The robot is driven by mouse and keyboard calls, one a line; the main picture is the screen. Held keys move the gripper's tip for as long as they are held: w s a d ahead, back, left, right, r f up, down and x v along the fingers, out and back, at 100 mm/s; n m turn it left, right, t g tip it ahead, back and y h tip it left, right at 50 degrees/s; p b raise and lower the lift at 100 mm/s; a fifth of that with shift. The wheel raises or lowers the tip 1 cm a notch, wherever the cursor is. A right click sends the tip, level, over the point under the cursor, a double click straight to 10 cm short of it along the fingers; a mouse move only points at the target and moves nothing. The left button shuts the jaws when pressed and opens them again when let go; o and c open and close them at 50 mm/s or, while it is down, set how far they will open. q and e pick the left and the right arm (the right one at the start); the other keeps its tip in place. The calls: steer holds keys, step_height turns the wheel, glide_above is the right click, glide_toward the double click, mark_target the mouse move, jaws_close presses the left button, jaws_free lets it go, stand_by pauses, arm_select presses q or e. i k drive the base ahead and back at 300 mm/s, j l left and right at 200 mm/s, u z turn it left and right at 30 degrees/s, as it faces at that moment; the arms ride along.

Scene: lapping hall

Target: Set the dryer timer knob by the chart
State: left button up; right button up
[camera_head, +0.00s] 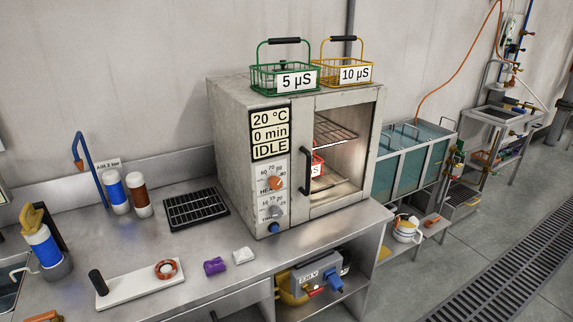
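The dryer (235,150) is a grey metal cabinet on the steel bench, with a glass door that looks closed. Its display (270,134) reads 20 °C, 0 min, IDLE. Below it is an orange knob (276,183) on a scale that seems marked HEAT. Lower is a grey knob (274,212) on a second scale with small numbers, likely the timer knob; its exact setting is too small to read. A blue button (275,228) sits beneath. A red-labelled item (317,167) is partly visible inside. I cannot make out a chart. Neither gripper is in view.
A black rack (196,207), purple block (215,266) and white block (243,256) lie on the bench. Tanks (410,157) stand right; floor is open there.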

mark_target(276, 212)
steer(key=i+l+u, duration=0.15)
steer(key=l, duration=0.15)
steer(key=i+l+u, duration=0.1)
steer(key=l, duration=0.25)
steer(key=i+l+u, duration=0.15)
steer(key=l, duration=0.2)
steer(key=i+l+u, duration=0.1)
steer(key=l, duration=0.25)
steer(key=i+l+u, duration=0.15)
steer(key=l, duration=0.2)
